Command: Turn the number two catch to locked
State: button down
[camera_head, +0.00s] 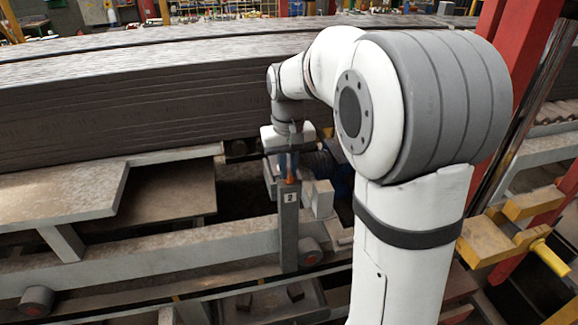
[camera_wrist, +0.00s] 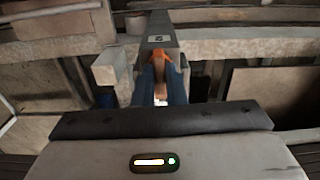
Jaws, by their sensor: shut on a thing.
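The number two catch is a grey upright post with a white "2" plate (camera_head: 289,197) beside the rail. An orange piece (camera_head: 291,180) shows at its upper end. In the wrist view the "2" plate (camera_wrist: 158,39) is near the top, with the orange piece (camera_wrist: 161,55) just below it. My gripper (camera_head: 287,168) reaches down from above, its blue fingers at the catch's upper end. In the wrist view my gripper (camera_wrist: 159,80) has a finger on each side of the orange-tipped catch handle and is shut on it. The gripped part is largely hidden, and I cannot tell the catch's setting.
A long dark grey ribbed stack (camera_head: 120,115) stands behind the catch. A pale rail (camera_head: 160,250) runs across in front, with round grey-and-red ends. A grey block (camera_head: 318,199) sits close right of the post. Yellow parts (camera_head: 500,235) stand at the right.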

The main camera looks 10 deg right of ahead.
aim_at(288, 170)
dwell(0.6)
jog(key=c, duration=1.5)
grip_release()
notch_tip(288, 170, up, 8)
jog(key=shift+f, duration=0.1)
jog(key=s+f+t, duration=0.1)
jog(key=s+f, duration=0.2)
jog(key=s, duration=0.4)
jog(key=s+f+t, duration=0.1)
jog(key=s+f, duration=0.2)
jog(key=s, duration=0.4)
jog(key=s+f+t, duration=0.1)
jog(key=s+f, duration=0.2)
jog(key=s, duration=0.4)
jog(key=shift+s+d+f, duration=0.1)
jog(key=shift+d, duration=0.1)
